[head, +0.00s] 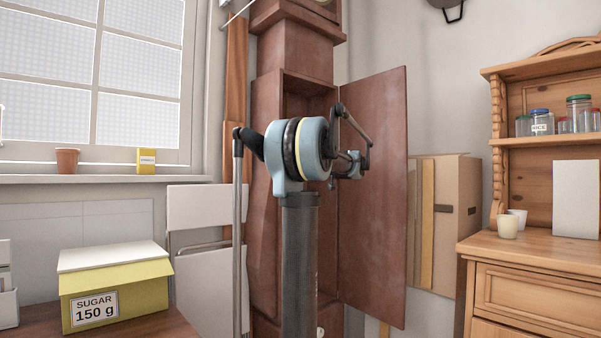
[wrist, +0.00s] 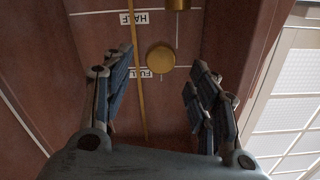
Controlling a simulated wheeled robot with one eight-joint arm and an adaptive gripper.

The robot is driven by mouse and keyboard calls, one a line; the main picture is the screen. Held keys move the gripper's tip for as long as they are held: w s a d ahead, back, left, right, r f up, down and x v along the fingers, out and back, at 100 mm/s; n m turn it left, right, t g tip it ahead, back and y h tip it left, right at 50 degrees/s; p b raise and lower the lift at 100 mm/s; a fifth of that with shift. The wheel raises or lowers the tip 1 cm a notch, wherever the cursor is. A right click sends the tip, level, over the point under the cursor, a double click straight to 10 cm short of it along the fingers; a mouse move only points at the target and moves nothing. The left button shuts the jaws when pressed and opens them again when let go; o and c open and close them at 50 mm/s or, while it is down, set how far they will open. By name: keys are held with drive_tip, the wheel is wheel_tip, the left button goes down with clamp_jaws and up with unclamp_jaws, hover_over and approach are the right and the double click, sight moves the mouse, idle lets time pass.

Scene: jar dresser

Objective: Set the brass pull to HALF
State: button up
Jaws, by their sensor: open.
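The tall red-brown clock case (head: 292,55) stands open in the head view. The wrist view looks into it upside down, with a HALF label (wrist: 128,18) near the top and a FULL label (wrist: 147,72) lower in the picture. A round brass piece (wrist: 160,59) lies near the FULL label, and a brass cylinder (wrist: 177,4) is cut off at the top edge. I cannot tell for certain which is the pull. My gripper (wrist: 163,64) is open, its fingers either side of the round piece in the picture; no contact is visible. My arm hides the case interior in the head view.
The open case door (head: 375,200) stands just right of my gripper. A pine dresser (head: 530,250) with jars is at the right, and a yellow sugar box (head: 115,297) is at the lower left. In the wrist view, a thin brass strip (wrist: 137,85) runs beside the labels.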

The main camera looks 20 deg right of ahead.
drive_tip(key=v, duration=0.5)
idle(0.4)
drive_tip(key=s+a+f+g+y, duration=0.1)
drive_tip(key=s+a+f+g, duration=0.2)
drive_tip(key=a+f, duration=0.45)
drive_tip(key=s+a+f+g, duration=0.25)
drive_tip(key=a+f, duration=0.25)
drive_tip(key=a, duration=0.5)
drive_tip(key=s+a+f+g+h, duration=0.1)
drive_tip(key=s+a+f+g, duration=0.3)
drive_tip(key=s+a+f, duration=0.9)
drive_tip(key=s+d+f+m+g+h, duration=0.1)
drive_tip(key=s+f+g+h, duration=0.4)
drive_tip(key=s+f, duration=1.9)
wheel_tip(320, 180, down, 4)
drive_tip(key=shift+s+d+f+h, duration=0.1)
drive_tip(key=shift+s+d+h, duration=0.1)
drive_tip(key=shift+d+h, duration=0.5)
